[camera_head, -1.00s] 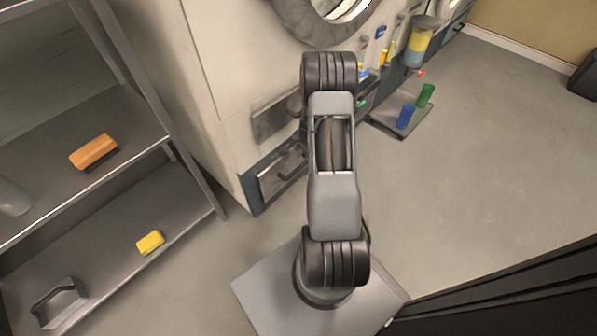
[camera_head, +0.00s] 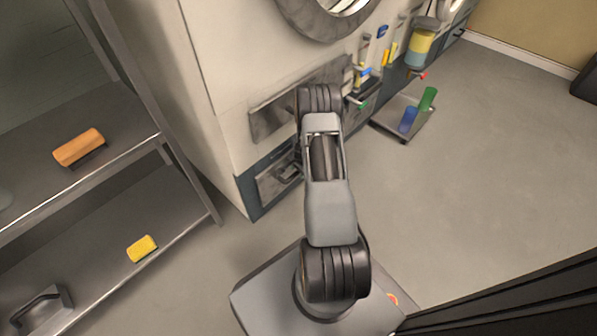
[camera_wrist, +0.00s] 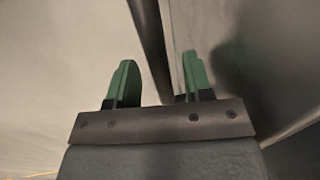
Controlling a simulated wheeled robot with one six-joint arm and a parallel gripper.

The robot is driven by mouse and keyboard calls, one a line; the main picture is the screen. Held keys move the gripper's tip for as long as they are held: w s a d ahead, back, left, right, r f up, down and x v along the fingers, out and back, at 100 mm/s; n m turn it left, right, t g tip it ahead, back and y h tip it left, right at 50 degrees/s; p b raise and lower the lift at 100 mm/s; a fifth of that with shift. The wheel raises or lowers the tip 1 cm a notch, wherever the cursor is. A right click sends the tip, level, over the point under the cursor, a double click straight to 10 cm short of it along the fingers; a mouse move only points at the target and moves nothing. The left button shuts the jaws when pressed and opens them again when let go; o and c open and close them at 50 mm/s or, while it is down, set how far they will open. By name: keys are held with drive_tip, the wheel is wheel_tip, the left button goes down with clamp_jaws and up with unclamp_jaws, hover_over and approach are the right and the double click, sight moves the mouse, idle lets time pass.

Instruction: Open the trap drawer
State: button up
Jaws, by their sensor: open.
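The trap drawer is most likely the metal front (camera_head: 270,186) with a bar handle (camera_head: 289,173), low in the machine's dark blue base in the head view. It looks shut, and my arm hides its right side. My gripper (camera_wrist: 158,80) shows in the wrist view with its two green fingers apart. A dark strip (camera_wrist: 150,45) runs up from between the fingers; I cannot tell whether it is the handle or whether the fingers touch it. In the head view my gripper is hidden behind my arm.
A metal shelf (camera_head: 190,183) stands at left with an orange-handled brush (camera_head: 79,147) and a yellow sponge (camera_head: 142,248). A grey tray (camera_head: 388,128) with blue and green bottles sits on the floor right of the arm. Open floor lies at right.

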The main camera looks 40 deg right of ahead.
clamp_jaws()
drive_tip(key=shift+a, duration=0.15)
drive_tip(key=shift+f, duration=0.1)
idle(0.5)
